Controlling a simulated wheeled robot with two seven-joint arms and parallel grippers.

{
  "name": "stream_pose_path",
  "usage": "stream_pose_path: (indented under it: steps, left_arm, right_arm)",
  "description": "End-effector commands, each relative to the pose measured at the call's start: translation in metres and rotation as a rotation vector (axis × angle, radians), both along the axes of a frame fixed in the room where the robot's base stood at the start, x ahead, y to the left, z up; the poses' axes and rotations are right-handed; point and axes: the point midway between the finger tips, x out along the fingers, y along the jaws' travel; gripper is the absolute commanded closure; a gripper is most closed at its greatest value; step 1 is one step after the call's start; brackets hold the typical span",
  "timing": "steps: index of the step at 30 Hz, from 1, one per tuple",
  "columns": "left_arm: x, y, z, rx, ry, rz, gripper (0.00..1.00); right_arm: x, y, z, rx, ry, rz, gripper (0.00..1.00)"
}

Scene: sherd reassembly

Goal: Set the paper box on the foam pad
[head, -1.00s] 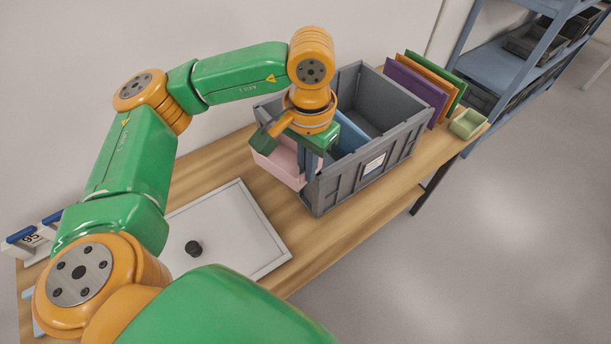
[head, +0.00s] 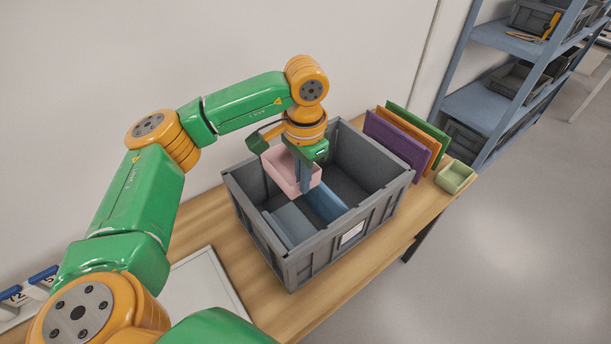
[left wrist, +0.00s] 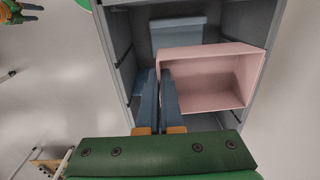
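The pink, open-topped paper box (head: 280,170) hangs from my left gripper (head: 305,188) over the grey crate (head: 375,205). One finger is on each side of one box wall, as the left wrist view shows with the box (left wrist: 212,85) right of my fingers (left wrist: 160,75). Inside the crate lies a flat blue-grey piece (head: 293,222), probably the foam pad, which also shows in the left wrist view (left wrist: 178,38). A bluer piece (head: 326,203) lies beside it. The box appears above both pieces, and I cannot tell whether it touches anything. My right gripper is out of view.
The crate's high walls surround the pieces. Purple, orange and green panels (head: 396,143) stand behind the crate's right end, with a small green tray (head: 455,177) near them. A white tray (head: 203,290) lies left on the wooden table (head: 225,240). Shelves stand far right.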

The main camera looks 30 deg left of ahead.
Motion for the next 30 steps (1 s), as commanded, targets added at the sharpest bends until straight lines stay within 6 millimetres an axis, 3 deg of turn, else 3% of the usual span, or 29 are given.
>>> stream_pose_path:
  steps: [1,30]
  left_arm:
    - [0.000,0.000,-0.014,0.000,0.000,0.000,1.00]
    - [0.000,0.000,-0.151,0.000,0.000,0.002,1.00]
  right_arm:
    - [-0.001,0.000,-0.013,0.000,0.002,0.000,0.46]
    - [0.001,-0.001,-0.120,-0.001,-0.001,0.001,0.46]
